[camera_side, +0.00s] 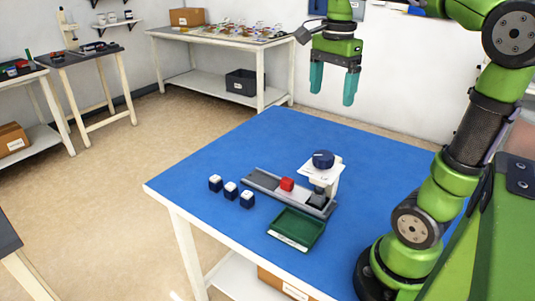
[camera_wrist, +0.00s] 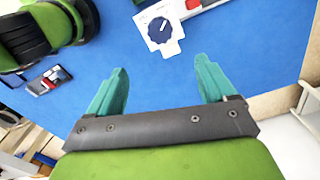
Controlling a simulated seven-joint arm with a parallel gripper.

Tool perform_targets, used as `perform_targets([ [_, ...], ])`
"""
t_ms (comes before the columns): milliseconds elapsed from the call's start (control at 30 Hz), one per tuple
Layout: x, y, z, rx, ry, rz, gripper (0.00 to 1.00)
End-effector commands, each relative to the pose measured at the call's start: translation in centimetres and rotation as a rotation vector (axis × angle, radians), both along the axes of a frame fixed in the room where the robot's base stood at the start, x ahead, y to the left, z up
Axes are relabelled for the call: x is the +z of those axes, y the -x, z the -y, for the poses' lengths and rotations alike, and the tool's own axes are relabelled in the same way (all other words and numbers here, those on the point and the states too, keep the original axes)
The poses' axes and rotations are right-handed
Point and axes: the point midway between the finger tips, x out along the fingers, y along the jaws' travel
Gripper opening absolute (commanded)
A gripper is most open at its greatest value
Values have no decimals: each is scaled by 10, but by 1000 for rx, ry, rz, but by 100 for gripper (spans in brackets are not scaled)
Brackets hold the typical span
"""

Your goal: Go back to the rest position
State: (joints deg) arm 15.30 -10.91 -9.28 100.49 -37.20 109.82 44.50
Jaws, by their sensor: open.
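My gripper (camera_side: 333,83) is open and empty, raised well above the far part of the blue table (camera_side: 270,130) in the side view. Its two teal fingers are spread apart with nothing between them; they also show in the wrist view (camera_wrist: 160,90). Below it, nearer the camera, stands a white feeder device (camera_side: 333,170) with a dark blue knob (camera_side: 323,159). The knob also shows at the top of the wrist view (camera_wrist: 161,29). A red block (camera_side: 287,184) sits in the grey channel (camera_side: 262,183) beside the device.
Several dark blue and white blocks (camera_side: 231,190) stand in a row left of the channel. A green tray (camera_side: 282,238) lies at the near side. The far part of the blue table is clear. Side benches (camera_side: 215,36) with parts stand behind.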

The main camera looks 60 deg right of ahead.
Motion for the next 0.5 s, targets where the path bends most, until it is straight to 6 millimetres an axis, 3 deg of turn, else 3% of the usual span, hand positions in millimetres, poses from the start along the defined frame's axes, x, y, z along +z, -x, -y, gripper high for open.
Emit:
perform_targets([
  [367,2,0,0,5,0,-1,84],
  [500,-7,-9,5,169,31,37,84],
])
